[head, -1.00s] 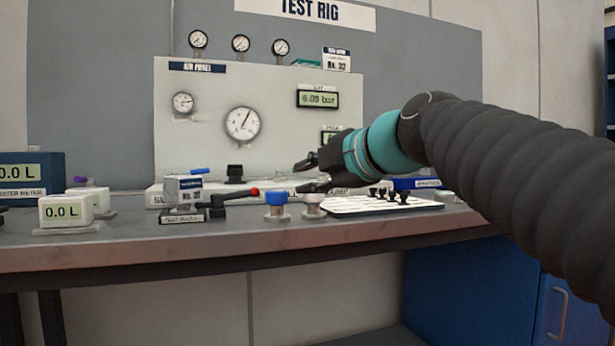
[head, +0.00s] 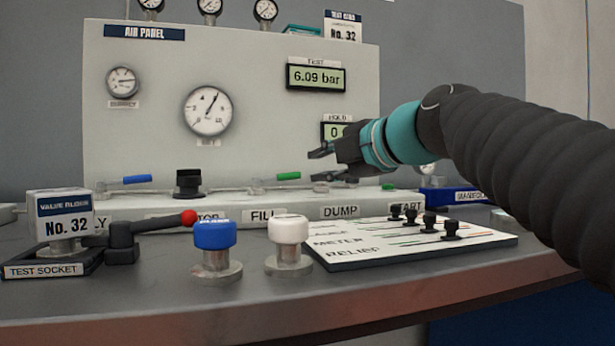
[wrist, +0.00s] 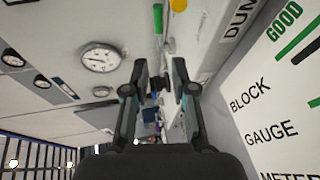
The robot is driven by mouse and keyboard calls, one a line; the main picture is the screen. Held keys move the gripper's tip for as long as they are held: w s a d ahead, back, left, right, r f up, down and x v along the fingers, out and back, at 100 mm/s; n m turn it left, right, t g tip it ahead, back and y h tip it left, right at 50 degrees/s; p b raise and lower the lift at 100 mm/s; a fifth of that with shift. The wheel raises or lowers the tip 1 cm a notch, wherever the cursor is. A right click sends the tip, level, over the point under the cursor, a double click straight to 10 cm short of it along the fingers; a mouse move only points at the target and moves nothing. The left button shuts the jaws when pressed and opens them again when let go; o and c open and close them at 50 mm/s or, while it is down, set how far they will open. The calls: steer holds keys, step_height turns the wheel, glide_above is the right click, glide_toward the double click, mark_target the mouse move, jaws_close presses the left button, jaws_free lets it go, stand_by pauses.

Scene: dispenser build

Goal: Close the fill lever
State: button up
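The fill lever has a green handle (head: 288,176) and sits above the FILL label (head: 262,215) at the foot of the air panel. Its handle lies nearly level, pointing right. My gripper (head: 318,164) is open and empty, just right of the green handle in the head view, apparently not touching it. In the wrist view the green handle (wrist: 158,18) shows beyond the open fingers (wrist: 160,80), near the top edge. How far the fingertips are from it in depth is hard to tell.
A blue-handled lever (head: 137,180) and black knob (head: 188,183) are to the left. Blue (head: 215,236) and white (head: 288,230) buttons, a red-tipped lever (head: 188,217) and a white board with black pegs (head: 370,250) stand in front. The display (head: 316,77) reads 6.09 bar.

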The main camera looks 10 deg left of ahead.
mark_target(282, 177)
steer(key=shift+w+a, duration=0.1)
steer(key=shift+w, duration=0.3)
steer(key=x, duration=1.3)
steer(key=shift+w+a+p, duration=0.25)
steer(key=shift+a+p, duration=0.05)
steer(key=shift+p, duration=0.1)
jaws_close()
